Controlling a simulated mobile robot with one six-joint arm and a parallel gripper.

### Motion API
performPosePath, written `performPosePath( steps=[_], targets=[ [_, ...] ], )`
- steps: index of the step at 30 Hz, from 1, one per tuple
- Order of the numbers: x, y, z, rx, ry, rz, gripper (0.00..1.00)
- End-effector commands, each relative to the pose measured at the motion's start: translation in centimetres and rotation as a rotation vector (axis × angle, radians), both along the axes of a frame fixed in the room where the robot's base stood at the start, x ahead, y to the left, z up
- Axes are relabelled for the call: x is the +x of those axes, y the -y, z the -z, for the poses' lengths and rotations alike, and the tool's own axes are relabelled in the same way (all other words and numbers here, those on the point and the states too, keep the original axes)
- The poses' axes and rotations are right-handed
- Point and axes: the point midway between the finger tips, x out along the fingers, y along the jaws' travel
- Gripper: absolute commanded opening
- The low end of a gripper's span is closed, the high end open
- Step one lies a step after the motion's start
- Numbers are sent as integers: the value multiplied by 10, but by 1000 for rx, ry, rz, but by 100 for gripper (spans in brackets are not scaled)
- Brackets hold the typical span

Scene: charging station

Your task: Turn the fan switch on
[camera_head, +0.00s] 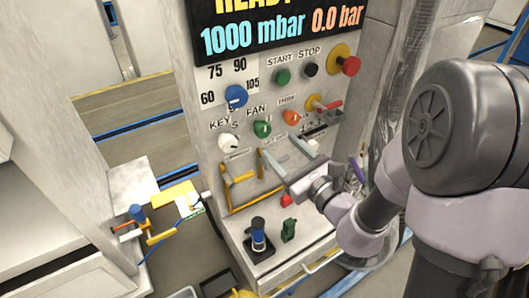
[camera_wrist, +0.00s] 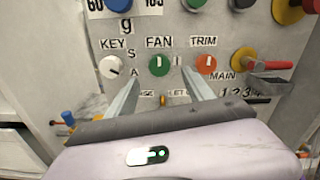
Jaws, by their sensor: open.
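The fan switch (camera_head: 262,129) is a round green knob under the FAN label on the panel. It also shows in the wrist view (camera_wrist: 159,65), with a short white, roughly upright mark on its face. My gripper (camera_head: 268,152) is open and empty in front of the panel, a little below the fan switch. In the wrist view the fingers of my gripper (camera_wrist: 157,78) point at the panel, one to each side of the green knob and slightly below it. The knob appears clear of both fingers, and I cannot tell the exact distance.
A white KEY knob (camera_wrist: 111,67) is left of the fan switch and an orange TRIM knob (camera_wrist: 206,64) is right. A red-handled MAIN switch (camera_wrist: 268,64) is further right. Yellow handles (camera_head: 238,186) stick out below. Start and stop buttons (camera_head: 282,76) are above.

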Motion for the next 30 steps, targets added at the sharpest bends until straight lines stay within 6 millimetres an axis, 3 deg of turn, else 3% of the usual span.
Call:
performPosePath(
  steps=[3, 9, 15, 22, 30],
  targets=[
    [27, -20, 0, 1, 0, -4, 61],
    [60, -41, 0, 1, -1, -1, 61],
    [72, -49, -1, 0, -2, -1, 61],
    [72, -49, -1, 1, -2, -1, 61],
    [72, -49, 0, 1, -2, -1, 8]
  ],
)
